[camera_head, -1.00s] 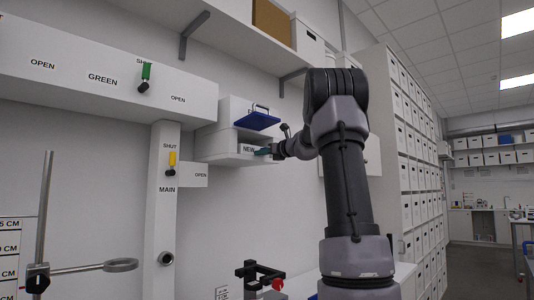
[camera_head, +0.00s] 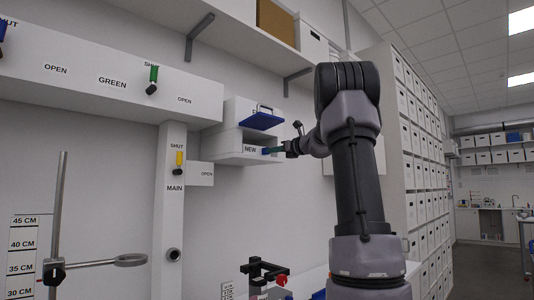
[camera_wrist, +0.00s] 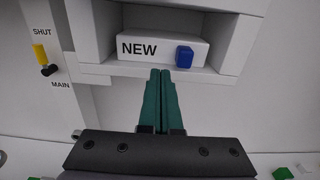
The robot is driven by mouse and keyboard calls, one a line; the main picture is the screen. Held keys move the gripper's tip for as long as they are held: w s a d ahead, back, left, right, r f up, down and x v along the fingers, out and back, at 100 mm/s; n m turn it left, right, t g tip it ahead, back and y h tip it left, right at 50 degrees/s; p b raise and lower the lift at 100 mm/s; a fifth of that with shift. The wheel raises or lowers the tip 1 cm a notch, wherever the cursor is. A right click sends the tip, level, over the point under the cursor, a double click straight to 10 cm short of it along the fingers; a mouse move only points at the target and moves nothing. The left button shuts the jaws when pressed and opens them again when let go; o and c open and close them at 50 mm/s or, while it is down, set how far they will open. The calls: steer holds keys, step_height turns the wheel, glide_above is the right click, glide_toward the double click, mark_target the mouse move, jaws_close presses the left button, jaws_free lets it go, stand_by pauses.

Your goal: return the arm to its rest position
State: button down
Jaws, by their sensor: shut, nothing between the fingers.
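My gripper (camera_head: 274,150) is shut and empty, with its green fingers pressed together. In the wrist view its fingertips (camera_wrist: 160,74) point at the front of a white box labelled NEW (camera_wrist: 150,48), just below and left of a blue knob (camera_wrist: 184,57) on that box. The fingertips look apart from the box, though the exact gap is hard to tell. In the head view the NEW box (camera_head: 250,149) sits in an open white compartment on the wall, left of my gripper. My arm rises from the lower right and bends toward the wall.
A blue-fronted flap (camera_head: 260,121) sits above the NEW box. A yellow MAIN lever (camera_head: 179,160) and a green lever (camera_head: 153,77) are to the left. A ring stand (camera_head: 58,220) stands at lower left. Tall drawer cabinets (camera_head: 420,150) line the right, with open floor beyond.

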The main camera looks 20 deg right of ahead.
steer(key=v, duration=0.7)
steer(key=s+a+f+n+g, duration=0.4)
steer(key=s+a+f+n, duration=0.25)
steer(key=a, duration=0.25)
steer(key=s+a+f+n+g, duration=0.3)
steer(key=s+a+f+n, duration=0.4)
steer(key=a, duration=0.3)
steer(key=s+a+f+n+g+h, duration=0.1)
steer(key=s+f+n+h, duration=0.1)
steer(key=s+f+n, duration=0.4)
steer(key=s+a+f+n+g+h, duration=0.1)
steer(key=s+f+n+h, duration=0.1)
steer(key=s+f+n, duration=0.5)
steer(key=s+n, duration=0.1)
steer(key=s, duration=0.4)
steer(key=shift+s+a+g, duration=0.35)
steer(key=shift+s+g, duration=0.05)
steer(key=shift+w+r, duration=0.1)
